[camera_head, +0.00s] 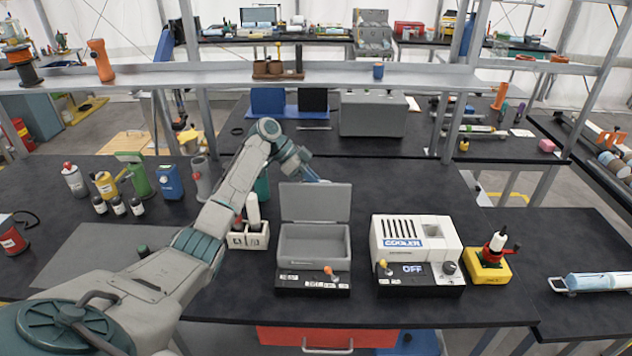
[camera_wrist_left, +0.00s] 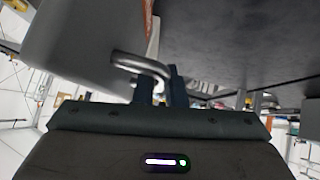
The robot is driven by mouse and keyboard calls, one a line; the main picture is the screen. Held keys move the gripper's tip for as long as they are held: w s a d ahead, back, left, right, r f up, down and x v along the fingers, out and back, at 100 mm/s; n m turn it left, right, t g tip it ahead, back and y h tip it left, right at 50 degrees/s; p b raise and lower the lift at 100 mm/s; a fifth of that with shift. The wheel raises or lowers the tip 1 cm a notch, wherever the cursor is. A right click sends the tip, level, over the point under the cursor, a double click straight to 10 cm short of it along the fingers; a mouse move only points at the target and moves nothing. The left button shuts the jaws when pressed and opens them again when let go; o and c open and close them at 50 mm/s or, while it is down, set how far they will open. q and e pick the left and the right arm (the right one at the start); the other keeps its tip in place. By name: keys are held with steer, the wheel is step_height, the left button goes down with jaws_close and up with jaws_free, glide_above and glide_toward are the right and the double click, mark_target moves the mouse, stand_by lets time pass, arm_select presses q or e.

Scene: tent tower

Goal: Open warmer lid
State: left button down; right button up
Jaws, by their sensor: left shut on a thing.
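The warmer (camera_head: 314,258) is a grey box on the dark bench, with a black control strip and an orange knob in front. Its grey lid (camera_head: 316,202) stands raised, about upright, at the back edge, and the inside shows. My left arm reaches over to the lid's top edge, where the left gripper (camera_head: 308,174) is partly hidden behind the lid. In the left wrist view the gripper (camera_wrist_left: 158,92) is shut on a bent metal lid handle (camera_wrist_left: 142,65). The grey lid panel (camera_wrist_left: 85,45) fills the upper left there. My right gripper is not in view.
The white cooler (camera_head: 415,240) stands right of the warmer, with a yellow-based device (camera_head: 488,264) beyond it. A cream holder (camera_head: 248,236) stands close at the warmer's left. Several bottles stand farther left. A shelf (camera_head: 330,78) spans behind.

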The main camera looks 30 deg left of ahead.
arm_select(q)
steer(key=shift+f, duration=0.1)
steer(key=c, duration=1.8)
jaws_free()
steer(key=shift+o, duration=0.2)
steer(key=b+v, duration=0.4)
steer(key=v, duration=0.7)
steer(key=shift+f, duration=0.1)
